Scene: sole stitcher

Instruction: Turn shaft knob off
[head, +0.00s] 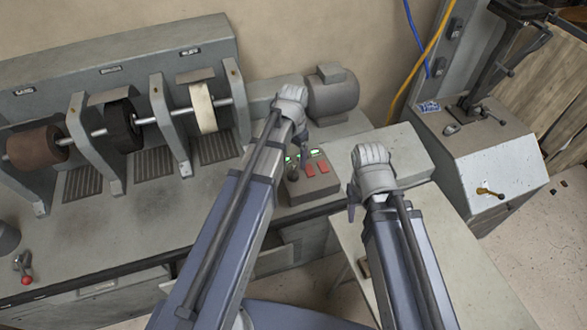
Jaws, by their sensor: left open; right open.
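A small control box (298,186) sits near the front edge of the grey machine bench. It carries a dark round knob (293,174), red switches (317,168) and small green-lit labels. Which way the knob is turned is too small to tell. My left gripper (298,122) is open, above and just behind the box, and appears apart from the knob. Its arm passes close to the left of the box. My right gripper (366,180) is open and empty, to the right of the box over the bench's right part.
A shaft (143,121) with brown, black and pale wheels runs between uprights at the left. A grey motor (333,95) stands behind the box. A red-tipped lever (25,275) is at far left. Another grey machine (500,165) stands at the right.

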